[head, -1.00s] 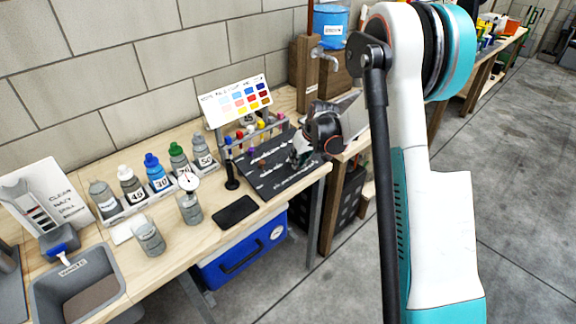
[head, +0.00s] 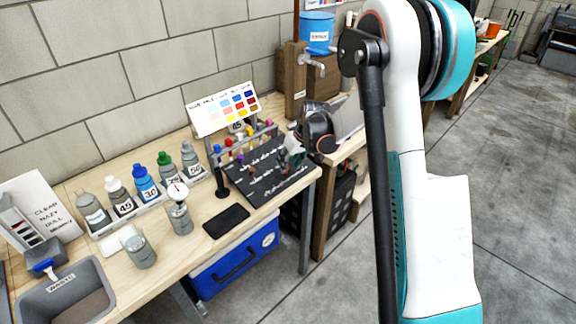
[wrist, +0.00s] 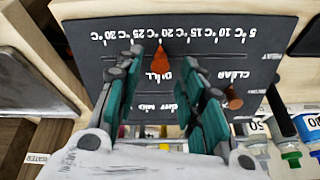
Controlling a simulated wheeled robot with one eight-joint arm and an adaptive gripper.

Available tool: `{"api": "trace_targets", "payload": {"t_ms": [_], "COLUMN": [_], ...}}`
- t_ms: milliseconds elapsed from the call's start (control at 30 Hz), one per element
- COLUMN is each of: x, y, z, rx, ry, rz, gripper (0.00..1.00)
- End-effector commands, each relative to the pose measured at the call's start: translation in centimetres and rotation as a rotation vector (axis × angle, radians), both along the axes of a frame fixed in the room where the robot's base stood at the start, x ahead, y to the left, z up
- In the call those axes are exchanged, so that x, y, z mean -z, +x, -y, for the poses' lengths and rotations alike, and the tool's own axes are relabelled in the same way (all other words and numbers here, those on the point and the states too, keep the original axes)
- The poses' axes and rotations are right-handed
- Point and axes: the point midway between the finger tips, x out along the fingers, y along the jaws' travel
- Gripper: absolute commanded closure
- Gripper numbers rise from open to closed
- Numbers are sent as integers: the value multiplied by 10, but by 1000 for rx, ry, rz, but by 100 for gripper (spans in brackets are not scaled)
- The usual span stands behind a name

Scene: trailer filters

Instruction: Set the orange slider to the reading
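The dark slider board (head: 262,190) lies on the wooden bench; in the wrist view the board (wrist: 85,35) shows upside down, with a temperature row from 5 to 30 °C. The orange slider (wrist: 162,66) has its pointed end at about the 20 °C mark. My gripper (wrist: 163,58) is open, its teal-padded fingers on either side of this slider with gaps visible. In the head view my gripper (head: 293,150) is over the board's upper right part. A second, brown-orange slider (wrist: 234,98) sits on the CLEAR row. A jar with a white round dial (head: 177,191) stands left; its reading is too small to tell.
Several numbered bottles (head: 146,185) stand in a rack. A colour chart (head: 222,108) is behind the board. A black flat pad (head: 226,221) lies in front. A grey waste bin (head: 65,290) is at the left. My arm covers the right side.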

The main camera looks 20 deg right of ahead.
Motion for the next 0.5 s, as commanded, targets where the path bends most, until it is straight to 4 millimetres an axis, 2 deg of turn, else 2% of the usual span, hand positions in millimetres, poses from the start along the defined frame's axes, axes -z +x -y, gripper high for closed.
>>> {"api": "trace_targets", "payload": {"t_ms": [300,500], "x": [-57,-80], "y": [-23,-32], "z": [9,13], "rx": [0,0], "ry": [0,0], "rz": [0,0], "gripper": [64,64]}}
